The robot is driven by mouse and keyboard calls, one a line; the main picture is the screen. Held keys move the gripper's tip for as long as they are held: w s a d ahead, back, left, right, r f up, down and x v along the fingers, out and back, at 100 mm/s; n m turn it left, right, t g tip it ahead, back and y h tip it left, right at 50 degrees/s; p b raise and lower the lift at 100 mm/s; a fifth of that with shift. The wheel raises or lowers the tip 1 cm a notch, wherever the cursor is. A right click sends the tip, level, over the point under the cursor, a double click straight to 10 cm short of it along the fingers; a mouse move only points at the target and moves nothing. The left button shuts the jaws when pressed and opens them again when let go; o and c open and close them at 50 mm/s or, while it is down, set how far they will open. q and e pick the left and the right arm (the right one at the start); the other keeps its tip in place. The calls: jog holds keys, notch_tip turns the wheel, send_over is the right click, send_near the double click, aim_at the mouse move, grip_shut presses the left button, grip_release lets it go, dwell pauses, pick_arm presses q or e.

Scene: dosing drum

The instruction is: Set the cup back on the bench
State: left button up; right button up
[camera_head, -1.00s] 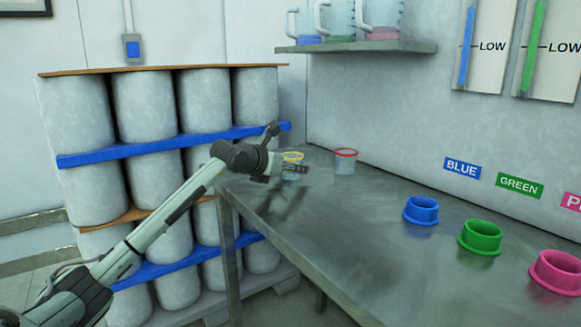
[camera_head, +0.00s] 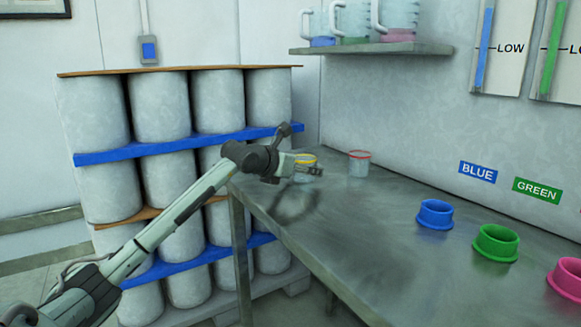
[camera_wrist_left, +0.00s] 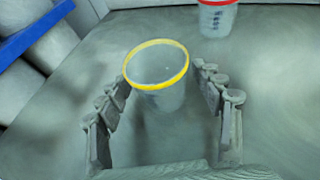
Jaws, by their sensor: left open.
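A clear cup with a yellow rim (camera_head: 306,160) is at the far left end of the metal bench (camera_head: 330,205). It also shows in the left wrist view (camera_wrist_left: 158,78), upright, between and just beyond my open fingers. My left gripper (camera_head: 310,170) is open around the near side of the cup; it also shows in the left wrist view (camera_wrist_left: 165,95). I cannot tell whether a finger touches the cup. A second clear cup, with a red rim (camera_head: 359,163), stands on the bench to the right. My right gripper is out of view.
Blue (camera_head: 435,214), green (camera_head: 496,243) and pink (camera_head: 567,280) ring holders sit along the bench's right side. Stacked drums (camera_head: 160,105) stand left of the bench. A shelf with jugs (camera_head: 370,49) hangs above it. The middle of the bench is clear.

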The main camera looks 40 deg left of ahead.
pick_arm(q)
jog(key=b+v, duration=0.2)
jog(key=v, duration=0.8)
jog(key=shift+f, duration=0.1)
jog(key=shift+s+r, duration=0.35)
jog(key=shift+s, duration=0.2)
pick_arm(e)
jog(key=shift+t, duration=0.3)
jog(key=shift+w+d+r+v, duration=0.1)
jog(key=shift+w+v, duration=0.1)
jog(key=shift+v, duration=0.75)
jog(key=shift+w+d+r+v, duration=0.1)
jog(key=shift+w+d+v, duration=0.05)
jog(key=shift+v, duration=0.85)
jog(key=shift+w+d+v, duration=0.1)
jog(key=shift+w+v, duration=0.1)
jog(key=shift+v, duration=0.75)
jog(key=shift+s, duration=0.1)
